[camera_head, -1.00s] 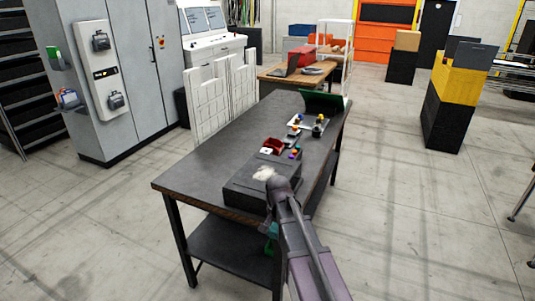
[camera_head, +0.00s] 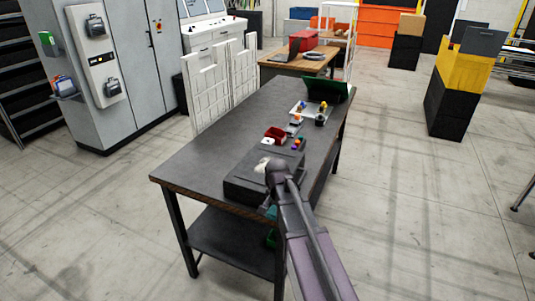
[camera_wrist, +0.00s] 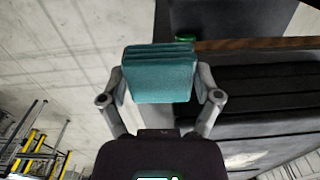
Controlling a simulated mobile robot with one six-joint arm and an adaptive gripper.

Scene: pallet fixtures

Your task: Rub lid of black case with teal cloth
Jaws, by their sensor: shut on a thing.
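My gripper (camera_wrist: 160,90) is shut on a folded teal cloth (camera_wrist: 158,75), which sticks out past both fingertips in the wrist view. The black case (camera_head: 244,179) lies flat on the near end of the dark table, partly hidden behind my arm. Its dark ribbed body also shows at the right of the wrist view (camera_wrist: 275,92). A whitish patch (camera_wrist: 245,159) shows on its surface there. The cloth appears beside the case, near the table edge, not over the lid. In the head view only a bit of teal (camera_head: 271,211) shows beside my arm; my fingers are hidden.
Beyond the case on the table (camera_head: 205,160) are a red bin (camera_head: 274,135), small coloured parts, a white tray (camera_head: 312,112) and a green-black open box (camera_head: 325,90). White panels (camera_head: 222,82) stand left of the table.

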